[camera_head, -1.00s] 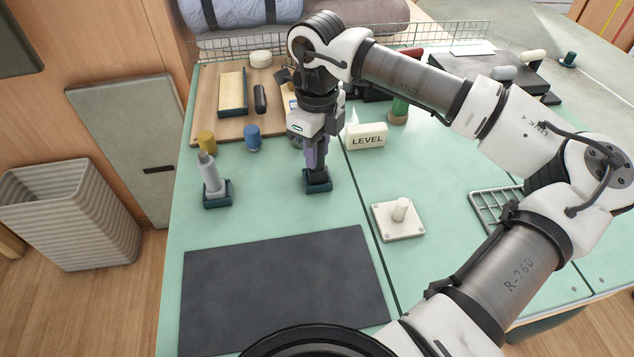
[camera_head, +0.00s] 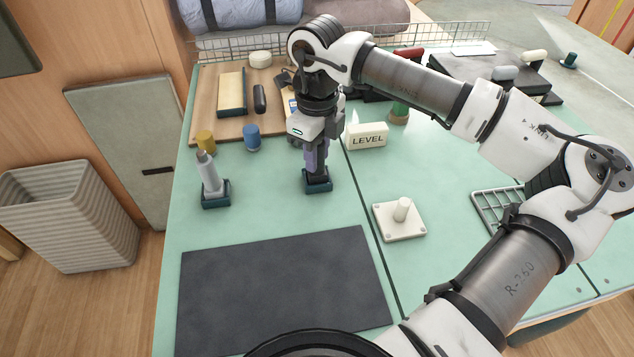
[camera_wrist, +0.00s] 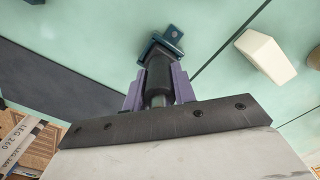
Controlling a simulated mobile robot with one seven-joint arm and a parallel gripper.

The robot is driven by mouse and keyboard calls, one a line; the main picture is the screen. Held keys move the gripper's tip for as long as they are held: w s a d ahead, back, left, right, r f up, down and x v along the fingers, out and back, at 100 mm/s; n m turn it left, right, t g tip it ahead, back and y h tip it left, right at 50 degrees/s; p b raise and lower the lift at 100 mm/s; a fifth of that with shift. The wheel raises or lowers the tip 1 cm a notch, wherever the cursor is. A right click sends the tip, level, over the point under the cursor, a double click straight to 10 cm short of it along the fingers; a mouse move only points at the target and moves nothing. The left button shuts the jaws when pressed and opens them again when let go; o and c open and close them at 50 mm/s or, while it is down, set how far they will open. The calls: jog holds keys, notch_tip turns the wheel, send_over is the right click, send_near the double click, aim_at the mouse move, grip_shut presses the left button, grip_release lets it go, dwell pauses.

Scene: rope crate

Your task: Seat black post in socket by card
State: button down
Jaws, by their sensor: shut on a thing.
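The black post (camera_head: 318,174) stands upright between the purple fingers of my gripper (camera_head: 316,160). Its lower end is at the dark teal socket (camera_head: 318,187), which sits on the green table left of the white LEVEL card (camera_head: 367,136). In the wrist view, the black post (camera_wrist: 158,75) runs between both fingers down to the socket (camera_wrist: 172,36), and its end overlaps the socket's opening. How deep it sits is hidden. My gripper is shut on the post.
A grey post (camera_head: 208,175) stands in another teal socket (camera_head: 216,201) to the left. A dark mat (camera_head: 285,285) lies in front. A white plate with a peg (camera_head: 399,229) is at right. Blue (camera_head: 252,138) and yellow (camera_head: 206,141) cylinders stand behind. The table between the sockets is clear.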

jog(key=shift+f+b, duration=0.3)
dwell(0.4)
jog(key=c, duration=1.1)
grip_release()
jog(key=shift+o, duration=0.2)
jog(key=shift+r, duration=0.15)
notch_tip(320, 180, up, 14)
jog(key=shift+f, duration=0.2)
